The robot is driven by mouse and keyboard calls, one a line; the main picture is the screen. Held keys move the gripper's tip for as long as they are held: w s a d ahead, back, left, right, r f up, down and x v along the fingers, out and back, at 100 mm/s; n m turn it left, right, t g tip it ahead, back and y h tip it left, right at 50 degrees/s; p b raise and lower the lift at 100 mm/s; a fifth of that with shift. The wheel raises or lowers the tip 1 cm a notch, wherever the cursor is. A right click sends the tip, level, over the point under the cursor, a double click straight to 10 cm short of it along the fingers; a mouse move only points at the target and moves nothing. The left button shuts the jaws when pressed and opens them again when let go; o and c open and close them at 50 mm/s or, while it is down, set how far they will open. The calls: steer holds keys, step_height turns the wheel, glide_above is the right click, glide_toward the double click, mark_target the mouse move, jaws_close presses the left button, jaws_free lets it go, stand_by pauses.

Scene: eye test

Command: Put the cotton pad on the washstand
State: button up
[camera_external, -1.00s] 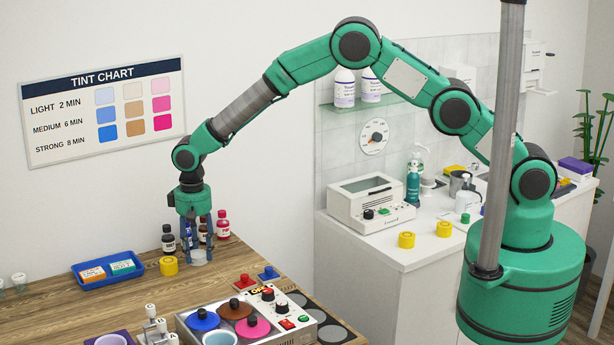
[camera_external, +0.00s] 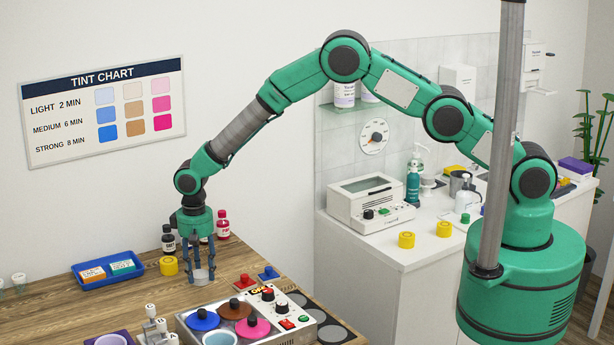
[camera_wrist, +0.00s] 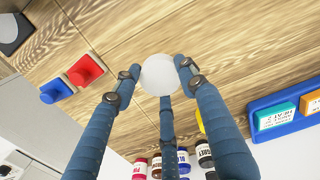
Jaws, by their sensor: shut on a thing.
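The cotton pad, a white round disc (camera_wrist: 158,75), is between the blue fingertips of my gripper (camera_wrist: 160,76) in the wrist view. In the external view, my gripper (camera_external: 202,279) points down over the front part of the wooden table, shut on the pad (camera_external: 201,274), which the fingers partly hide. I cannot tell how far the pad is above the wood. The white washstand (camera_external: 365,280) stands to the right, apart from my gripper, with a bare strip of top near its front edge.
A yellow tub (camera_external: 169,266), dark and red-labelled bottles and a blue tray (camera_external: 108,270) are near my gripper. A pot warmer with coloured lids (camera_external: 250,318) is in front. The washstand carries a white box device (camera_external: 371,204), yellow tubs (camera_external: 406,240) and pump bottles (camera_external: 413,178).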

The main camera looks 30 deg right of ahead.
mark_target(200, 274)
steer(key=shift+f, duration=1.25)
steer(key=shift+f, duration=0.25)
steer(key=o, duration=0.7)
steer(key=shift+a+r, duration=0.1)
steer(key=shift+r, duration=0.6)
step_height(200, 274, up, 12)
steer(key=shift+r+b, duration=0.25)
steer(key=shift+b, duration=0.05)
